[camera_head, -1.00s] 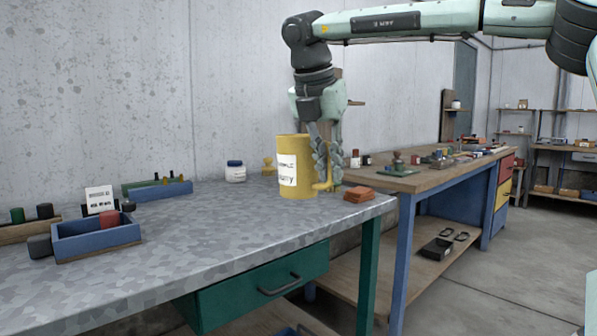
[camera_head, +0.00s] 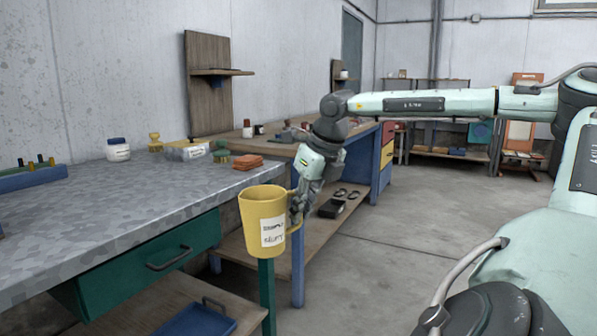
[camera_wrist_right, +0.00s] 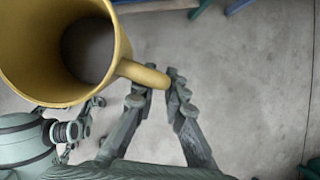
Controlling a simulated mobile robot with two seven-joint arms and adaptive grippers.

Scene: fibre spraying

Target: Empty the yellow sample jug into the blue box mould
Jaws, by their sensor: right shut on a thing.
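The yellow jug (camera_head: 262,215) with a white label hangs in the air beyond the table's right front corner, leaning slightly. My right gripper (camera_head: 298,205) is shut on its handle. In the right wrist view, the gripper (camera_wrist_right: 162,88) has the handle between its fingers, and the jug (camera_wrist_right: 115,50) shows a grey-brown inside; I cannot tell how full it is. No open blue box is in view on the tabletop now. A blue block with pegs (camera_head: 32,178) stands at the left. A blue tray (camera_head: 197,320) is partly visible on the lower shelf. My left gripper is not in view.
The grey-topped table (camera_head: 120,215) has a clear middle and a green drawer (camera_head: 150,262). A white jar (camera_head: 118,150), a small yellow thing (camera_head: 155,143) and orange-red slabs (camera_head: 248,162) stand along its back and right. A wooden bench stands behind. Floor (camera_head: 400,240) is free to the right.

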